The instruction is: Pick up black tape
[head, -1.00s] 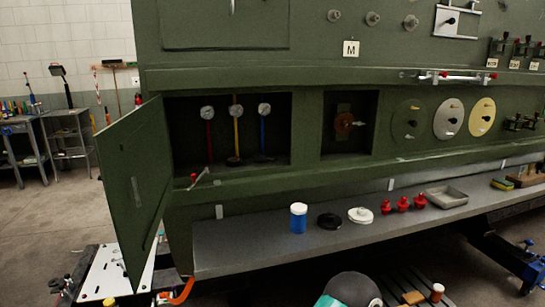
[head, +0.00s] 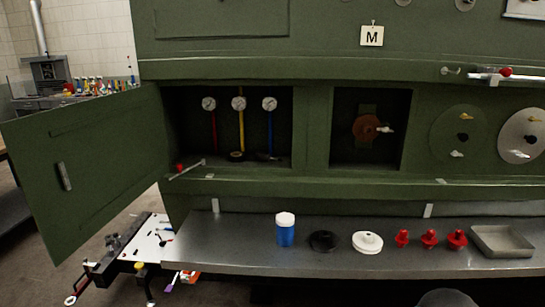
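A flat black round object (head: 323,241), which looks like the roll of black tape, lies on the grey shelf (head: 230,255) below the green panel. It sits between a blue jar with a white lid (head: 285,230) and a white round disc (head: 367,242), apart from both. Another small dark ring (head: 237,156) lies on the floor of the open compartment under the gauges; I cannot tell what it is. Neither of my grippers is in view.
Red knobbed parts (head: 429,238) and a grey tray (head: 502,241) stand further right on the shelf. The green door (head: 90,165) hangs open at the left. A small crank handle (head: 187,169) sticks out at the compartment's lower edge. A white tool board (head: 140,245) stands low at left.

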